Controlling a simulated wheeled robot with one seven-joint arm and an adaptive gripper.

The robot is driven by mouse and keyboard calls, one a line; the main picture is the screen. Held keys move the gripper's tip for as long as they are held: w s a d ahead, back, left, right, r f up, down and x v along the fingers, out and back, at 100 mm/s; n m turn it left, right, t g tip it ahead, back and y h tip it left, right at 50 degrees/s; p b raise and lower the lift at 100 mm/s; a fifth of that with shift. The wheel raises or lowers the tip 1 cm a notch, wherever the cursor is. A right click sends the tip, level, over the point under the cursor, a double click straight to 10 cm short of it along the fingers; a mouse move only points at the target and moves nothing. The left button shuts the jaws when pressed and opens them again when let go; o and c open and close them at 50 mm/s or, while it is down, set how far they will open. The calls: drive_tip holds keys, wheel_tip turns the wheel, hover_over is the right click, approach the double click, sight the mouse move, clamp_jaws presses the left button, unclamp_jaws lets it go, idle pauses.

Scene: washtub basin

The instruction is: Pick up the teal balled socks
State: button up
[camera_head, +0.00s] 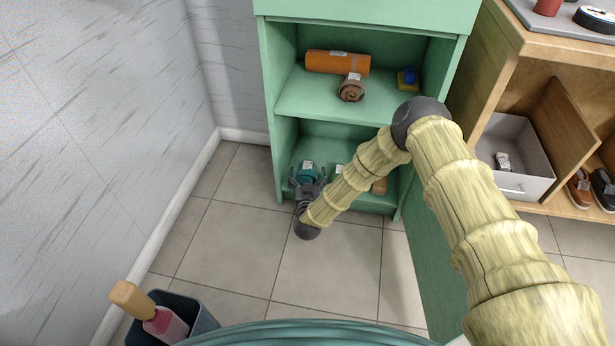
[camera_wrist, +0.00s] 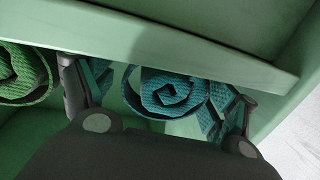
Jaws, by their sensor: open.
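The teal balled socks (camera_head: 307,168) sit in the lower compartment of the green cabinet (camera_head: 275,110), near its left wall. A white tag shows on top of them. In the wrist view the teal balled socks (camera_wrist: 170,90) appear as a spiral roll between my two fingers. My gripper (camera_head: 308,184) is at the front of the lower compartment, with its fingers open on either side of the socks. In the wrist view my gripper (camera_wrist: 160,100) hides part of the scene below. I cannot tell whether the fingers touch the socks.
A green roll (camera_wrist: 22,72) lies beside the socks, close to one finger. The upper shelf (camera_head: 310,103) holds an orange cylinder (camera_head: 337,62), a brown roll (camera_head: 351,90) and a blue-yellow object (camera_head: 408,78). My arm partly covers the lower compartment.

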drive_tip(key=shift+w, duration=0.9)
drive_tip(key=shift+c, duration=0.3)
drive_tip(key=c, duration=1)
